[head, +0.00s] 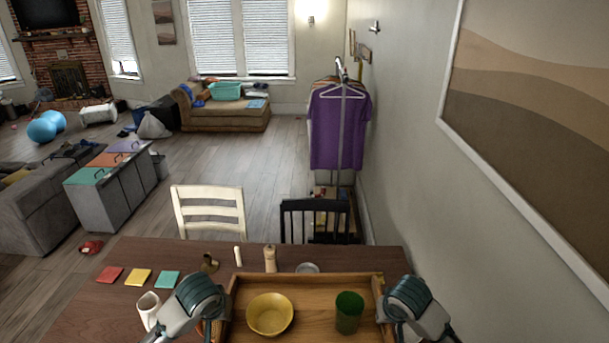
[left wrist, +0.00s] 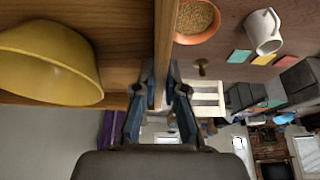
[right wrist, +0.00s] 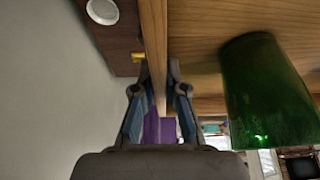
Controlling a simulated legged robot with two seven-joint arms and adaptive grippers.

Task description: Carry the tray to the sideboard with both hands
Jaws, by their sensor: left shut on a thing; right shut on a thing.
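The wooden tray (head: 312,300) is at the near edge of the dining table, with a yellow bowl (head: 270,314) and a green cup (head: 349,312) standing in it. My left gripper (head: 222,306) is shut on the tray's left wall; the left wrist view shows its fingers (left wrist: 163,92) on either side of that wall. My right gripper (head: 387,306) is shut on the right wall, and the right wrist view shows its fingers (right wrist: 163,88) around it. I cannot tell whether the tray touches the table. I cannot make out a sideboard.
The table (head: 85,315) also bears a white mug (head: 148,308), coloured squares (head: 138,277), a pepper mill (head: 270,259) and an orange bowl of grain (left wrist: 197,20). White (head: 209,207) and black (head: 315,207) chairs stand behind it. A wall is close at right. Open floor lies beyond.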

